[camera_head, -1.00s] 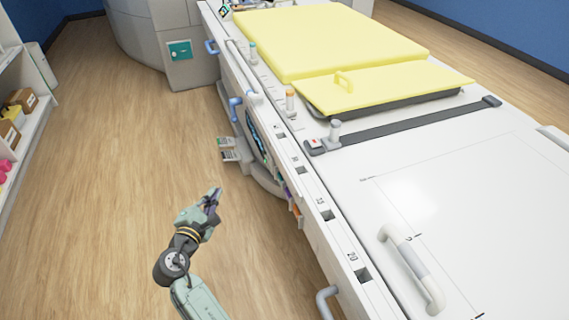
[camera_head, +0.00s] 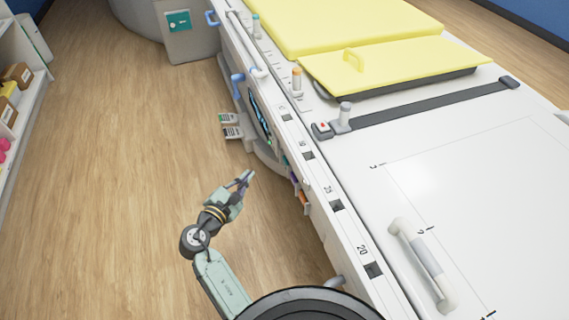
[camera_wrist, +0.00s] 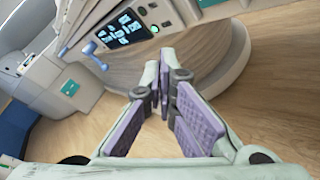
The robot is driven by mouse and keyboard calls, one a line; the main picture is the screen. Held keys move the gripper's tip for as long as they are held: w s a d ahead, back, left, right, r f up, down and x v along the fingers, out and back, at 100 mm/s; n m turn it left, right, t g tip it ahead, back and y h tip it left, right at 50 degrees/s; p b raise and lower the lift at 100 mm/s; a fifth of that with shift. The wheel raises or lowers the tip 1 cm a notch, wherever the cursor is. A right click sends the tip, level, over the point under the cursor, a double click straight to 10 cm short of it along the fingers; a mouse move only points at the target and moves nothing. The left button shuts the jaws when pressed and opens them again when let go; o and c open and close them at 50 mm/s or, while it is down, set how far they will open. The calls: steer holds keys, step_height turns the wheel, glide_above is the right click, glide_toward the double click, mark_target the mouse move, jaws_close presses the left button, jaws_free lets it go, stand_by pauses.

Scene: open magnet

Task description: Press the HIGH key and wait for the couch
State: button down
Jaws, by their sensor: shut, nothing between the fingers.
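The couch (camera_head: 470,190) is a long white table with yellow pads, running along the right of the head view. A dark control panel with lit keys (camera_head: 260,116) is on its left side. In the wrist view the panel (camera_wrist: 124,29) shows at the upper middle, tilted. The HIGH key's label is too small to read in either view. My gripper (camera_head: 248,176) is shut and empty, left of the couch's side and short of the panel. In the wrist view its purple-padded fingers (camera_wrist: 160,90) point toward the couch's rounded base, below the panel, touching nothing.
A blue handle (camera_head: 236,86) sticks out beside the panel. Two small pedals or tags (camera_head: 231,125) jut out low by the base. Shelves (camera_head: 25,110) with boxes stand at the far left. The wooden floor (camera_head: 130,180) between is clear.

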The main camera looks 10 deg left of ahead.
mark_target(286, 164)
steer(key=w+d, duration=0.4)
steer(key=d, duration=0.2)
steer(key=shift+w+d, duration=0.2)
steer(key=shift+d, duration=0.05)
steer(key=shift+d, duration=0.1)
stand_by(1.2)
steer(key=shift+w+d+p, duration=0.25)
steer(key=shift+d+p, duration=0.05)
steer(key=shift+p, duration=0.2)
